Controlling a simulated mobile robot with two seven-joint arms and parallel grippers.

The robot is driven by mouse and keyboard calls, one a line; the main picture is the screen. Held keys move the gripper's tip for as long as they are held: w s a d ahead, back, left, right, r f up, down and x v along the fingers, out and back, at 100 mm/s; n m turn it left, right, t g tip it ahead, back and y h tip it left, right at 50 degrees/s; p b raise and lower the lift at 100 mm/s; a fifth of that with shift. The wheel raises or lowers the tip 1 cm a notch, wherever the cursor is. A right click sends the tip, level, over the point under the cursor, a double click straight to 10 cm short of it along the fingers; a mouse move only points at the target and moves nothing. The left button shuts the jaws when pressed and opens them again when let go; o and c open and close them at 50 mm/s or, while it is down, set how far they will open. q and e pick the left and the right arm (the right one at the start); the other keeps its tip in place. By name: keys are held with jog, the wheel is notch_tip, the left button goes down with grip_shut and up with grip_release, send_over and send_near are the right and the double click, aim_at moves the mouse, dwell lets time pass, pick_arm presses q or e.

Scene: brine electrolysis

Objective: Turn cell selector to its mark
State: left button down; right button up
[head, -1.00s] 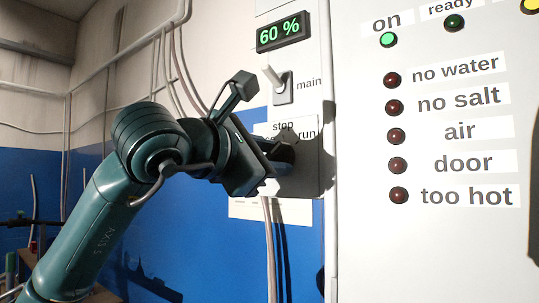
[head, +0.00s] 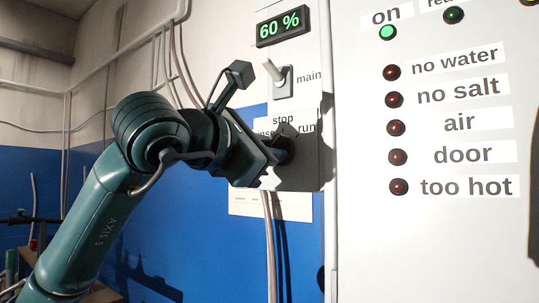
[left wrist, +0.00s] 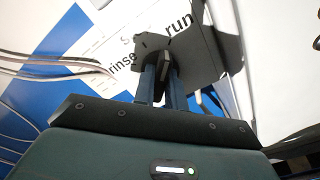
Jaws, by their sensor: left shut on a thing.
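In the left wrist view the selector (left wrist: 154,43) shows as a dark, broad piece at the fingertips, between "rinse" and "run". My left gripper (head: 277,152) comes in from the left and is shut on the selector. Its two fingers also show in the left wrist view (left wrist: 161,72). The gripper partly covers the knob and the "rinse" label in the head view. I cannot make out the knob's pointer or the mark. My right gripper is not in view.
Above the selector are the "main" switch (head: 276,72) and a display (head: 282,26) reading "60 %". A white panel (head: 360,245) with a lit green "on" lamp (head: 387,32) and dark fault lamps stands at the right. A cable (head: 269,245) hangs below the selector plate.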

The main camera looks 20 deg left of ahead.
pick_arm(q)
jog(key=shift+f+n+b, duration=0.2)
jog(key=shift+n+b, duration=0.85)
jog(key=shift+n, duration=0.15)
jog(key=n+b, duration=0.2)
jog(key=shift+n, duration=0.3)
jog(key=shift+n+b, duration=0.35)
jog(key=shift+n, duration=0.35)
jog(key=shift+r+n+b, duration=0.15)
jog(key=shift+n+b, duration=0.45)
jog(key=shift+n, duration=0.5)
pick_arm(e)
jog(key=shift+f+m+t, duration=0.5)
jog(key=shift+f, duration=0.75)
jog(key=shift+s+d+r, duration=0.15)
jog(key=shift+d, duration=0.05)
pick_arm(q)
jog(key=c, duration=1.4)
grip_release()
jog(key=shift+c, duration=0.2)
